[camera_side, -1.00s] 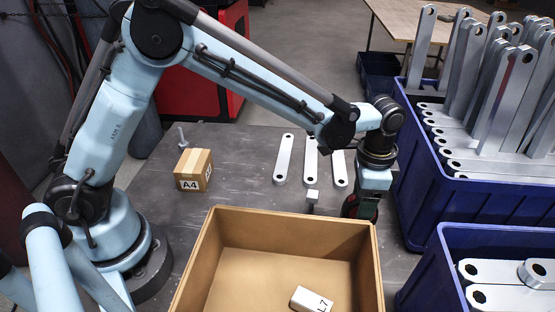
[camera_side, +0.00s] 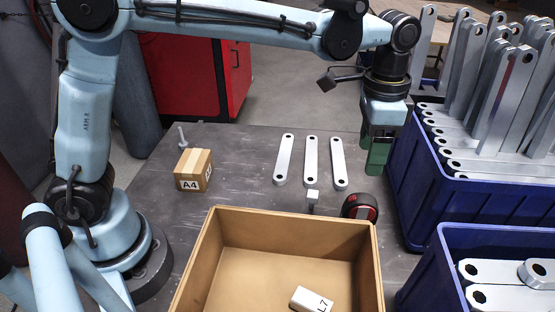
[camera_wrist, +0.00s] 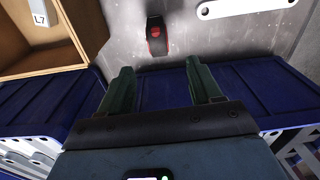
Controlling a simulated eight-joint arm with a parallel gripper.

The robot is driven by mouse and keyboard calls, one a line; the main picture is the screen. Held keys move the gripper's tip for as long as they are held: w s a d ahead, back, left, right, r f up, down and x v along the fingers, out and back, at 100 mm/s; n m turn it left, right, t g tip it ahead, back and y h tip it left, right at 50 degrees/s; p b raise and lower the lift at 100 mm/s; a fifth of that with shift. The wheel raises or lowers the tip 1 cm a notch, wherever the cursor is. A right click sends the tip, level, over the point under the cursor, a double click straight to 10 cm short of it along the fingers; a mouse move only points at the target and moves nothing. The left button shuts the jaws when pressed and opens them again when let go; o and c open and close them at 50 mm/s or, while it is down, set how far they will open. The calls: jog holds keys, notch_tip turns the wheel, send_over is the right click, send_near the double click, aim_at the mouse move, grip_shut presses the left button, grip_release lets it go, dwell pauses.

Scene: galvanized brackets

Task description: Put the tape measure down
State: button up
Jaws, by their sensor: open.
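The tape measure (camera_side: 360,207), black with a red face, stands on the grey table just behind the right back corner of the tan box. It also shows in the wrist view (camera_wrist: 157,38), beyond my fingertips. My gripper (camera_side: 377,170) is raised above and behind the tape measure, near the blue bin's edge. In the wrist view my gripper (camera_wrist: 160,75) has its two green fingers wide apart with nothing between them. The tape measure is clear of the fingers.
The tan box (camera_side: 300,222) holds a white block labelled L7 (camera_side: 311,300). Three flat brackets (camera_side: 311,160) lie behind it, near a small metal piece (camera_side: 312,196). A carton labelled A4 (camera_side: 193,170) sits left. Blue bins of brackets (camera_side: 480,200) border the right side.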

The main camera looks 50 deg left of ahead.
jog(key=s+a+f+n+t, duration=0.1)
jog(key=s+a+n+t, duration=0.6)
jog(key=s+a, duration=0.6)
jog(key=a+n, duration=0.1)
jog(key=a, duration=0.3)
jog(key=shift+f+n, duration=0.3)
jog(key=shift+f, duration=0.1)
